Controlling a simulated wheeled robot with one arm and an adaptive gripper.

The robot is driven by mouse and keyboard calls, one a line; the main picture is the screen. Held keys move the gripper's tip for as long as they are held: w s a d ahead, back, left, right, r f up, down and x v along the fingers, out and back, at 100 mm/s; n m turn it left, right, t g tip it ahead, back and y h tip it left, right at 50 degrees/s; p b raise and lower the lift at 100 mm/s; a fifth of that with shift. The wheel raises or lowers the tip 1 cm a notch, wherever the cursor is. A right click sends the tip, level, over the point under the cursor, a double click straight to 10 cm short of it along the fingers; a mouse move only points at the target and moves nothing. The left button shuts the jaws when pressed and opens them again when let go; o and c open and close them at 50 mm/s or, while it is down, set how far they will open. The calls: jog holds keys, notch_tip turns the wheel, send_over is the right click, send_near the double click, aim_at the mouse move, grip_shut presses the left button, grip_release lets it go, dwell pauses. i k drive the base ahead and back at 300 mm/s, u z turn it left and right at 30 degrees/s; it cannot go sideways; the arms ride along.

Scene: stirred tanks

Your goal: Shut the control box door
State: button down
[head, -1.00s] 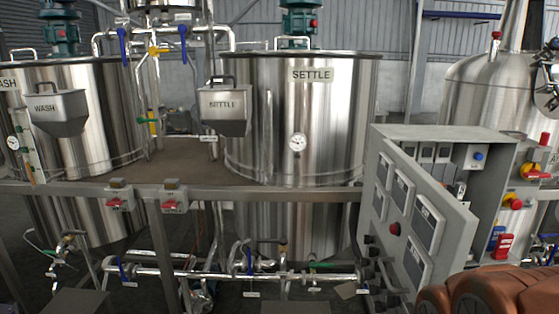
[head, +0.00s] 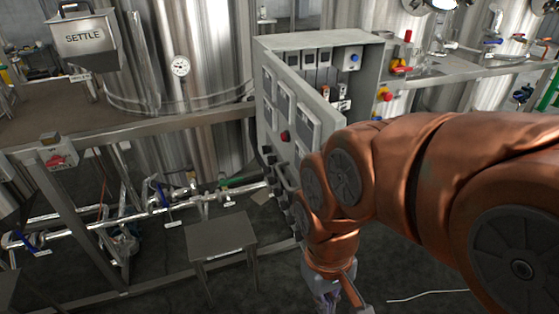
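The grey control box (head: 371,72) stands at the centre right of the head view, on the frame's rail. Its door (head: 271,92) stands open, swung out from the box's left side towards me. The door's face carries dark-framed panels and a red button (head: 284,136). Switches and parts show inside the box. My copper-coloured arm reaches in from the right and hides the door's lower right part. My gripper (head: 335,302) points down at the bottom edge, below and in front of the door, apart from it. Its fingers are cut off, so its opening is unclear.
A small grey table (head: 222,236) stands on the floor left of my gripper. Pipes with blue-handled valves (head: 160,195) run low behind it. The steel SETTLE tank (head: 215,60) stands behind the rail (head: 130,130). A white hose (head: 428,294) lies on the floor at right.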

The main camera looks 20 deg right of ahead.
aim_at(299, 121)
jog(key=z, duration=2.05)
jog(key=k, duration=0.45)
jog(key=u, duration=3.15)
